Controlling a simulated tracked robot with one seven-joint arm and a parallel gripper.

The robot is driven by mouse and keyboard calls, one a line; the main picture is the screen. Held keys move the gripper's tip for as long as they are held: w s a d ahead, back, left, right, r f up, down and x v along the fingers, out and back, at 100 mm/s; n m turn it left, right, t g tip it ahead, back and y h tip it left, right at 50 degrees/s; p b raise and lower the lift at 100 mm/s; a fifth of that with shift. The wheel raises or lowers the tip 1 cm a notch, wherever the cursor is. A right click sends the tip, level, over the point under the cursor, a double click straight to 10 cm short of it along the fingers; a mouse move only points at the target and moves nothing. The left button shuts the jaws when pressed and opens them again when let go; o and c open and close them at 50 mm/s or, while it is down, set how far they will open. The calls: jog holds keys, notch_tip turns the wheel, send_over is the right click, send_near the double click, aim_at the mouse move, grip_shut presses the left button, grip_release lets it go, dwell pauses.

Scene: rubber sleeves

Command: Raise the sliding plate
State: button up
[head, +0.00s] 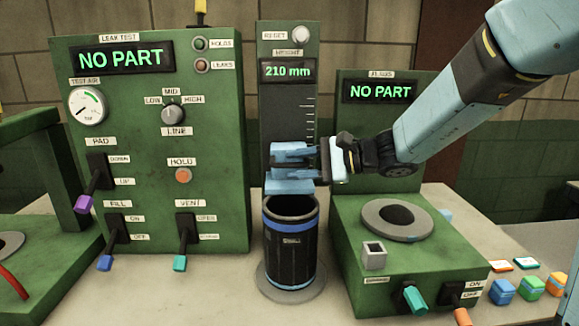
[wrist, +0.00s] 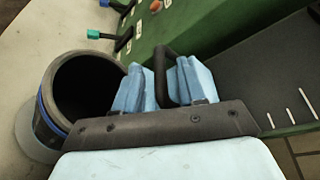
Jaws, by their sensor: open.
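The height gauge column (head: 280,103) stands at the back centre, with white tick marks and a display reading 210 mm. My gripper (head: 290,167) is in front of its lower part, just above a black cylinder. Its light blue fingers are apart. In the wrist view, a dark loop handle (wrist: 163,72) stands between the two fingers, so they lie on either side of it; I cannot tell whether either touches it. The sliding plate itself is not clearly visible; my gripper covers that area in the head view.
The black cylinder (head: 291,250), open-topped with a blue band, stands on a round grey base (head: 262,283) below my gripper. The green leak test panel (head: 140,190) is to the left. A green box with a grey ring (head: 365,222) is to the right. Small coloured blocks (head: 531,287) lie at far right.

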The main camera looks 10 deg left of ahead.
jog(key=shift+x, duration=1.2)
grip_shut()
jog(key=shift+f, duration=0.1)
